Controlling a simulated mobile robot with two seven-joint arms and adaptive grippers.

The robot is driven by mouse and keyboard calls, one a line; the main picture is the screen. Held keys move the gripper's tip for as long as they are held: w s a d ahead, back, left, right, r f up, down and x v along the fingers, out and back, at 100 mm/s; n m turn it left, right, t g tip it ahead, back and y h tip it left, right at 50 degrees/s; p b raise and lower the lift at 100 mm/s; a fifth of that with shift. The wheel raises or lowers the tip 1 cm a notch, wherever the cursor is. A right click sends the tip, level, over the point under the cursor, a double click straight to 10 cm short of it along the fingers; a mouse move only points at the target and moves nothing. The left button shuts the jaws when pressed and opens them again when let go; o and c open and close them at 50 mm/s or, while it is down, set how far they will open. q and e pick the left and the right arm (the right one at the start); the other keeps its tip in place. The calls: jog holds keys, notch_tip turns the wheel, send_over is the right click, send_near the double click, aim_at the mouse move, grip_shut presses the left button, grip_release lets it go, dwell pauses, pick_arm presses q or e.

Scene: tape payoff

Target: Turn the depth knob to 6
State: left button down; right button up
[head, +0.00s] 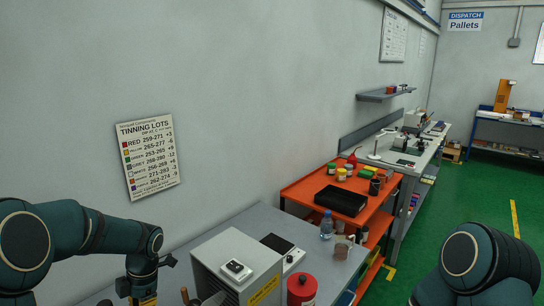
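No knob marked as depth can be read from here. A grey box-shaped unit (237,262) with a yellow label on its side stands on the grey bench at the bottom centre. A small white panel with dark round parts (237,268) sits on its top; its markings are too small to read. Behind it, a black-topped white device (291,257) also has a small dark control on its front. My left arm comes in from the left and bends down left of the grey unit; its gripper fingers are below the frame. My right arm is at the lower right, its gripper out of view.
A red canister (301,290) and a water bottle (326,225) stand on the bench right of the unit. An orange cart (300,193) with a black tray (341,201) stands beyond. A tinning lots chart (148,157) hangs on the wall. Green floor is clear at right.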

pick_arm(q)
jog(key=shift+f+b, duration=1.85)
jog(key=shift+f, duration=1.25)
jog(key=shift+s+a, duration=0.25)
jog(key=shift+a, duration=0.35)
